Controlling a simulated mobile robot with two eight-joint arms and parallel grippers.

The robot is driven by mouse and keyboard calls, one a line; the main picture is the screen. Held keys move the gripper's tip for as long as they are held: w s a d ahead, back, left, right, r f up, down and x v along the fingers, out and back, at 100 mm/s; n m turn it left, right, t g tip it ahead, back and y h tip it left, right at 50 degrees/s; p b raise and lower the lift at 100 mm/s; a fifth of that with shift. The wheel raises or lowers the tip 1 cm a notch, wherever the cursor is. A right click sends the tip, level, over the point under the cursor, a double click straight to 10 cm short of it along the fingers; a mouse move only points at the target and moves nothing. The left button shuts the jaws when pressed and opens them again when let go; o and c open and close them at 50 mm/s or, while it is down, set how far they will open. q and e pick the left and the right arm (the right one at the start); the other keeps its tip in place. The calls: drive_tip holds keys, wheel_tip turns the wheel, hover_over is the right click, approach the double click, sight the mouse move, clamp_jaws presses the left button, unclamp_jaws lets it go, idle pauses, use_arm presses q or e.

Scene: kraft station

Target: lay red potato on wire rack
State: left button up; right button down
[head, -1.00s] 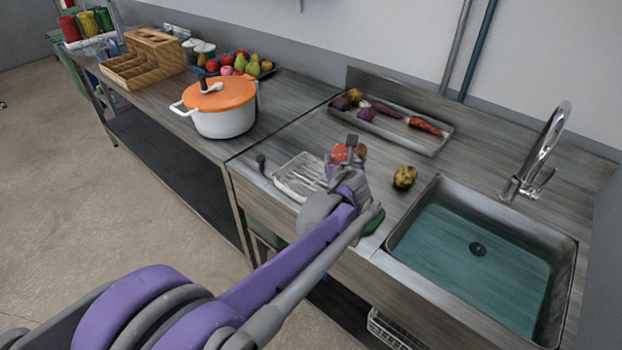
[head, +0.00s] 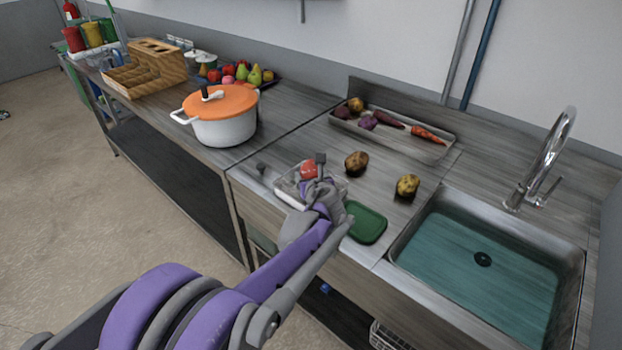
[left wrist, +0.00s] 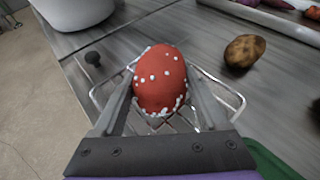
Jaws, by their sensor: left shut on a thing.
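The red potato (left wrist: 161,80), dotted with pale spots, is between the fingers of my left gripper (head: 312,170). It also shows in the head view (head: 308,170). My left gripper is shut on it. The wire rack (left wrist: 222,88) lies on the counter directly under the potato in the left wrist view. In the head view the rack (head: 284,190) is partly hidden by my gripper. I cannot tell whether the potato touches the rack. My right gripper is not in view.
Brown potato (head: 356,162) and yellowish potato (head: 407,186) lie right of the rack. A green item (head: 367,222) is at the counter's front edge, left of the sink (head: 480,262). A vegetable tray (head: 440,151) is behind. A white pot (head: 222,131) stands left.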

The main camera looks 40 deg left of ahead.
use_arm(q)
drive_tip(key=shift+f, duration=0.35)
drive_tip(key=shift+f, duration=0.15)
drive_tip(key=o, duration=1.4)
